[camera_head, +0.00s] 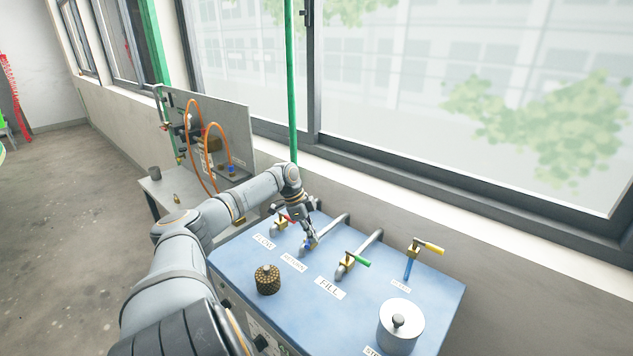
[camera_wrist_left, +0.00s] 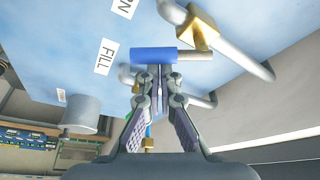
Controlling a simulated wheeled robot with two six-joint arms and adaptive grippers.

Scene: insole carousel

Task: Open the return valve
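The return valve has a blue handle (camera_head: 309,244) and sits on the blue bench top behind the return label (camera_head: 293,263). In the left wrist view the blue handle (camera_wrist_left: 153,55) lies crosswise at my fingertips, with its bare metal stem to the right and a brass valve body (camera_wrist_left: 203,28) above. My left gripper (camera_head: 310,238) is at this handle. In the wrist view its fingers (camera_wrist_left: 159,70) are nearly together and the handle is not between them. I cannot tell whether the tips touch it. My right gripper is not in view.
A metal pot (camera_head: 400,327) and a dark knobbly cylinder (camera_head: 267,280) stand in front. A window wall bounds the back.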

